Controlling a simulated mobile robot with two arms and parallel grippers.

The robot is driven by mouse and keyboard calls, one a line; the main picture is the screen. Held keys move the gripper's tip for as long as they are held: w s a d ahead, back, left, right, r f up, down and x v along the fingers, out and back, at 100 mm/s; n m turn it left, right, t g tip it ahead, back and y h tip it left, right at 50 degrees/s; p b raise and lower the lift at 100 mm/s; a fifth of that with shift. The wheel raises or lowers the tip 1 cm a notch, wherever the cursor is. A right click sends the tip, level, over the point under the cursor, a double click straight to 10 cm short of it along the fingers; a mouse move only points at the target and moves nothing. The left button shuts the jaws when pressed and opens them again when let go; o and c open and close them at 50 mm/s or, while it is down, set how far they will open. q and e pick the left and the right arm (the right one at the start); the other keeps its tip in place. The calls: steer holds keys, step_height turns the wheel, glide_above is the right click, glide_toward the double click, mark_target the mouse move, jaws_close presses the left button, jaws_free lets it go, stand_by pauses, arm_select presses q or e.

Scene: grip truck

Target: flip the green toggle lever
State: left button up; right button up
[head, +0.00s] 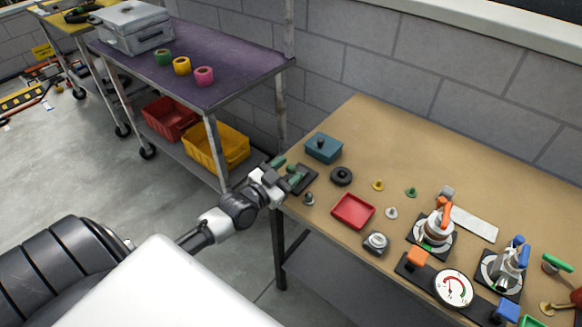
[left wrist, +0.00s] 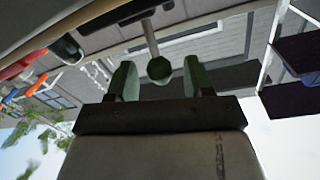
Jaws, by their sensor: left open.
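The green toggle lever shows in the left wrist view as a dark green knob (left wrist: 159,70) on a pale rod. In the head view its dark base plate (head: 304,181) lies at the left edge of the tan workbench (head: 345,120), and my gripper largely hides the lever. My left gripper (head: 287,170) reaches this edge from the left. Its green fingers also show in the left wrist view (left wrist: 160,80), open, one on each side of the knob with a visible gap to each. I cannot tell their exact depth along the rod. My right gripper is not in view.
Close to the gripper are a teal box (head: 323,148), a black ring (head: 341,176), a small dark knob (head: 309,199) and a red tray (head: 353,211). Valves and a gauge (head: 453,288) stand at right. A purple-topped cart (head: 225,55) is behind left. The bench's back is clear.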

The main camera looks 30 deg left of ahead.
arm_select(q)
steer(key=shift+w+d, duration=0.15)
steer(key=shift+w, duration=0.55)
steer(key=shift+c, duration=0.4)
jaws_close()
